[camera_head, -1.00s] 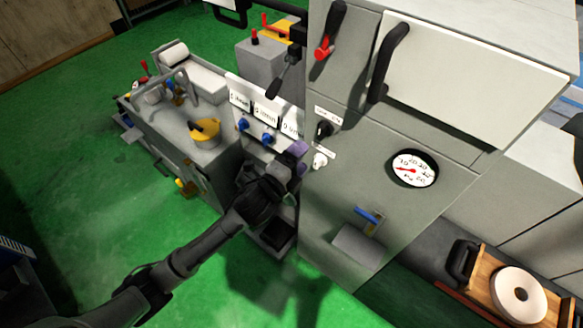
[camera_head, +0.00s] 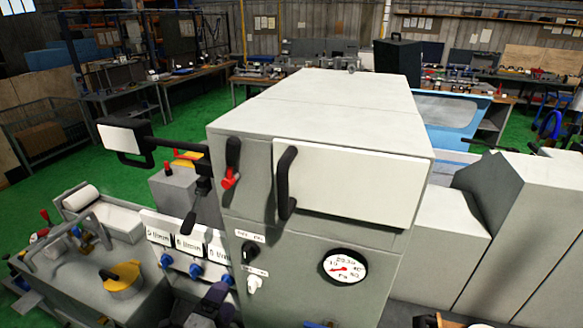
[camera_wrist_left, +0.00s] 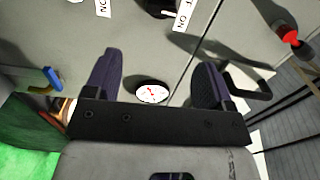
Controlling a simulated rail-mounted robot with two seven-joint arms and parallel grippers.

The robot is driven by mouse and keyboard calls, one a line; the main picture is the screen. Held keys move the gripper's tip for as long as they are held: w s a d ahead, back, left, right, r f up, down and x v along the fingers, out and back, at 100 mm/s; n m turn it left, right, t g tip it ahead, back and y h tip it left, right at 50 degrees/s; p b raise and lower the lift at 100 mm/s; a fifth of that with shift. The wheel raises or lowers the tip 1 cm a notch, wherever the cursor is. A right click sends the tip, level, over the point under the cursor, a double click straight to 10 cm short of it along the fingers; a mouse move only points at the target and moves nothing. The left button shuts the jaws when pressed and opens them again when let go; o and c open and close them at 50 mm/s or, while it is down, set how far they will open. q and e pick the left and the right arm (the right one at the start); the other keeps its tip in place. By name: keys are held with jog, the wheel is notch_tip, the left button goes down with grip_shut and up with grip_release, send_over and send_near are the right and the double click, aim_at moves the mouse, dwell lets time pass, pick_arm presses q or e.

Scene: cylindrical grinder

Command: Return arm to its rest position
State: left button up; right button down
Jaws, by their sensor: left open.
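My left gripper (camera_head: 218,294) shows at the bottom edge of the head view, in front of the grinder's front panel. It is close to the left of a white knob (camera_head: 254,285). In the left wrist view its two purple fingers (camera_wrist_left: 155,82) are spread apart with nothing between them. Beyond the gap are the grey panel and a round white gauge (camera_wrist_left: 152,92). Most of my left arm is below the head view. My right gripper is in neither view.
The grinder's cabinet (camera_head: 310,110) fills the middle, with a red-handled lever (camera_head: 229,178) and a black door handle (camera_head: 287,183). Blue knobs (camera_head: 196,270) line the panel left of the gripper. A blue lever (camera_wrist_left: 45,80) is left in the wrist view. Green floor is open at left.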

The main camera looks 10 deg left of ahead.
pick_arm(q)
jog(key=s+a+f+n+g+y, duration=0.35)
jog(key=s+n+g+y, duration=0.2)
jog(key=n, duration=0.75)
jog(key=s+d+f+n+g+h+p, duration=0.1)
jog(key=s+f+n+g+p, duration=0.1)
jog(key=s, duration=1.1)
jog(key=s+d+f+n+g+h+p, duration=0.1)
jog(key=s+f+g+p, duration=0.4)
jog(key=s, duration=0.8)
jog(key=shift+d+f+n+g, duration=0.25)
jog(key=shift+d+n+g, duration=0.2)
jog(key=shift+n+g, duration=0.4)
jog(key=shift+s+h, duration=0.1)
jog(key=shift+h, duration=0.15)
